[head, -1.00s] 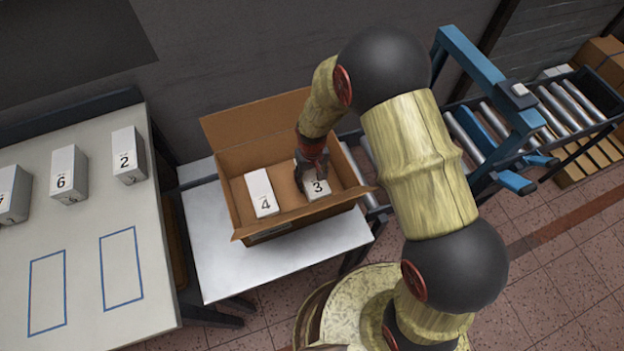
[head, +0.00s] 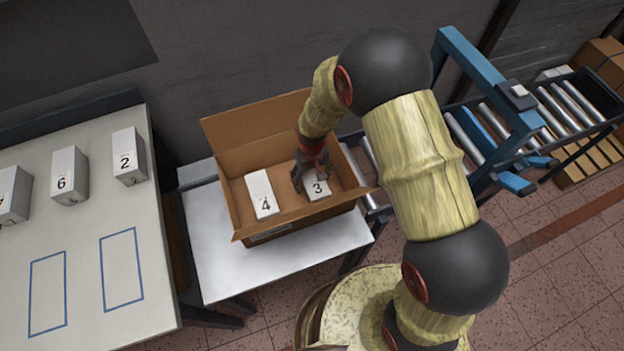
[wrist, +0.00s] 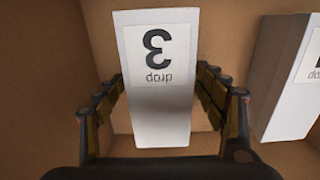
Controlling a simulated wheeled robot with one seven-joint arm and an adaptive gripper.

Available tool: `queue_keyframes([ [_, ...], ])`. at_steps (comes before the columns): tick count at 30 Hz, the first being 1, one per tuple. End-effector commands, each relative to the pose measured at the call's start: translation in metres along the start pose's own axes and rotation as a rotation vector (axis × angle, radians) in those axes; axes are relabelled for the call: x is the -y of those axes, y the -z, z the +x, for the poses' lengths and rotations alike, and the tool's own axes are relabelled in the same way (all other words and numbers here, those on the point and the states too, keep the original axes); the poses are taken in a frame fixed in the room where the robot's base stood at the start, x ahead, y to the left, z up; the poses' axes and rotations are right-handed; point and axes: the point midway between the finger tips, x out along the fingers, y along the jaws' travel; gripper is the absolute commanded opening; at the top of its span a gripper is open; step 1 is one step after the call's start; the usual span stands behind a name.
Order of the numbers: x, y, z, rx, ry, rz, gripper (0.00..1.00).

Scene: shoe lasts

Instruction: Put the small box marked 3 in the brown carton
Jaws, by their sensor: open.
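The small white box marked 3 (head: 317,188) stands inside the brown carton (head: 235,208), in its right part. My gripper (head: 311,180) is inside the carton at this box, and partly covers it in the head view. In the wrist view the box marked 3 (wrist: 157,90) lies between the two open fingers of my gripper (wrist: 160,105). A narrow gap shows beside the fingers, and I cannot tell whether either touches the box. The carton's floor and wall (wrist: 100,25) surround it.
A white box marked 4 (head: 262,194) is in the carton to the left; it also shows in the wrist view (wrist: 290,80). Boxes marked 6 (head: 68,176) and 2 (head: 128,156) stand on the left table (head: 85,240). A roller conveyor (head: 470,130) is at the right.

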Motion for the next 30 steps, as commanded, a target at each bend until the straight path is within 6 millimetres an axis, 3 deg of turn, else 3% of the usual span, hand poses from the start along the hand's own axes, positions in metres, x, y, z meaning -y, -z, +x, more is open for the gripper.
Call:
queue_keyframes([
  [15, 0.000, 0.001, -0.098, -0.003, 0.000, 0.000, 0.71],
  [21, 0.000, 0.000, -0.115, -0.002, 0.000, 0.000, 0.71],
  [27, 0.000, 0.000, -0.119, -0.003, 0.000, 0.001, 0.71],
  [30, -0.004, 0.001, -0.134, -0.019, 0.000, 0.009, 0.71],
])
